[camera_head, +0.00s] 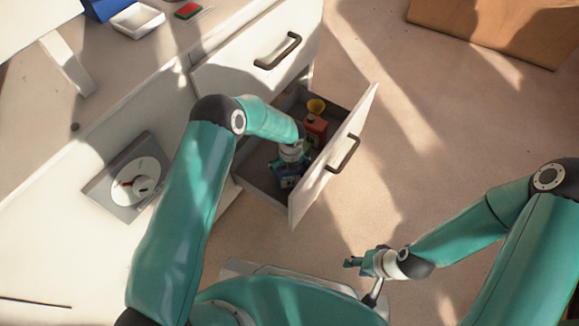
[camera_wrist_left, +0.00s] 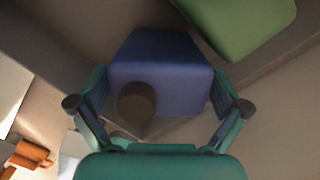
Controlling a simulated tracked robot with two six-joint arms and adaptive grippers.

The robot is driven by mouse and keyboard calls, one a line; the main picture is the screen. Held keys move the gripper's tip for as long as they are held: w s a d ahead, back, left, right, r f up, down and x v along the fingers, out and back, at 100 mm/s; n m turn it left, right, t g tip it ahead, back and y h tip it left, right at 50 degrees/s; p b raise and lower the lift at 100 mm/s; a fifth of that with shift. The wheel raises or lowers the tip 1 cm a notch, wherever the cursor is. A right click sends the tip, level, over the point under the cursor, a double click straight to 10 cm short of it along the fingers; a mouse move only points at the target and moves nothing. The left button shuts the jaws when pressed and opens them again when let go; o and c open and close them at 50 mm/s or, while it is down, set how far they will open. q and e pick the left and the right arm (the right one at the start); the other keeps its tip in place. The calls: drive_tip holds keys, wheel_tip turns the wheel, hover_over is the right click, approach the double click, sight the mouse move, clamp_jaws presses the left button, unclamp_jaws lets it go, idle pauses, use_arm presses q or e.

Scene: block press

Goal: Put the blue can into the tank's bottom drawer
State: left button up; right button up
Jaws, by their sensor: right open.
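The blue can (camera_wrist_left: 165,65), with a dark brown cap, lies between the fingers of my left gripper (camera_wrist_left: 158,105) in the left wrist view. Both fingers meet its sides. In the head view my left gripper (camera_head: 290,168) reaches down into the open bottom drawer (camera_head: 262,187), with the blue can (camera_head: 286,182) at its fingers, partly hidden. I cannot tell whether the can touches the drawer floor. The bottom drawer is pulled out from the white tank. My right gripper (camera_head: 356,262) is open and empty, out over the floor.
A green can (camera_wrist_left: 240,20) is near the blue one. The upper drawer (camera_head: 262,50) looks shut. A dial box (camera_head: 130,178) is on the left. A wooden board (camera_head: 500,30) lies at the far right.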

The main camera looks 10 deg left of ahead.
use_arm(q)
wheel_tip(320, 180, up, 12)
drive_tip(key=s+p, duration=0.1)
drive_tip(key=p, duration=0.3)
drive_tip(key=shift+s+d+p, duration=0.15)
drive_tip(key=shift+d+p, duration=0.15)
drive_tip(key=shift+p, duration=0.05)
idle(0.3)
